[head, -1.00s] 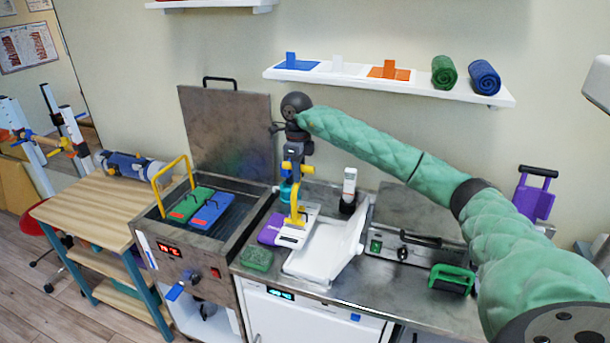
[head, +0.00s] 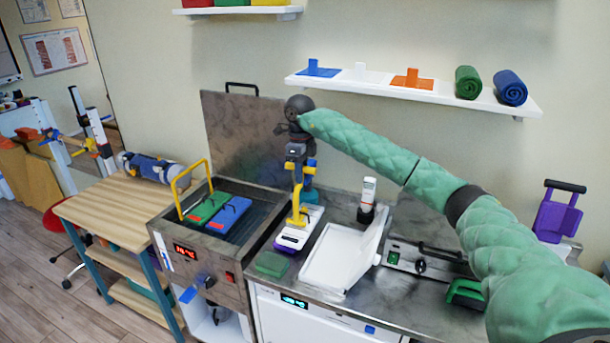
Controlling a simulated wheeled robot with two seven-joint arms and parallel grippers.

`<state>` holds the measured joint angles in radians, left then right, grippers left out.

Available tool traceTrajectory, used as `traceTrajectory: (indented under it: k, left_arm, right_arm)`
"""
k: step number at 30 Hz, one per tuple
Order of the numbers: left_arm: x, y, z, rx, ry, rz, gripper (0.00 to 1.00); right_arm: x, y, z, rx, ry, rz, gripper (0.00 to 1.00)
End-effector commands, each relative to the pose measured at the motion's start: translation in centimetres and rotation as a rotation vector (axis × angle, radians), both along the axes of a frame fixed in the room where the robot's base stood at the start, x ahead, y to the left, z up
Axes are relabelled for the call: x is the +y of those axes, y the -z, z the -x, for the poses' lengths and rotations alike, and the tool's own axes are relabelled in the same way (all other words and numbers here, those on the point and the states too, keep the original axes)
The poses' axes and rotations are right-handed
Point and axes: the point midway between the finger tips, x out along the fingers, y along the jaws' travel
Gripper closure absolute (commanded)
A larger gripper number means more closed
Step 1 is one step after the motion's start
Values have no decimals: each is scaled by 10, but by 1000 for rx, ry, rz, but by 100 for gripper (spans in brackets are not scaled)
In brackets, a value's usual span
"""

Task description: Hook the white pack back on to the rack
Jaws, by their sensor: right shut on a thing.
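My right gripper (head: 300,172) points down over the counter, shut on the upright yellow handle of the white pack (head: 309,218). The white pack is below the gripper, in front of a purple item (head: 287,244) that shows partly beneath it. I cannot tell whether the pack touches the counter. The rack, with a tall yellow handle (head: 181,189), stands in the open steel tank (head: 232,262) to the left. A green pack (head: 207,207) and a blue pack (head: 230,214) are in the tank beside that handle. My left gripper is not in view.
A white tray (head: 325,262) lies right of the pack, with a green block (head: 272,263) to its left. The raised tank lid (head: 240,135) stands behind. A shelf (head: 430,95) hangs above. A wooden trolley (head: 115,207) is at left.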

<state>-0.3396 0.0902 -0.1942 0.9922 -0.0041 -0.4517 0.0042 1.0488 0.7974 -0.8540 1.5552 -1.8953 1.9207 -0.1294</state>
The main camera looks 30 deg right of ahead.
Motion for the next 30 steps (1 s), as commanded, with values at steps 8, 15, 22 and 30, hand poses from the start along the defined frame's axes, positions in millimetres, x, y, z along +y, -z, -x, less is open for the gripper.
traceTrajectory:
  k: [8,15,22,30]
  left_arm:
    - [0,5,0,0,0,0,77]
    - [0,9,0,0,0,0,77]
    - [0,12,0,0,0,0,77]
    - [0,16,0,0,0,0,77]
  right_arm:
    - [10,0,-19,-1,0,0,100]
    - [19,-1,-34,-2,1,0,100]
    - [26,-1,-48,-2,1,0,100]
    - [36,-1,-65,-1,0,0,100]
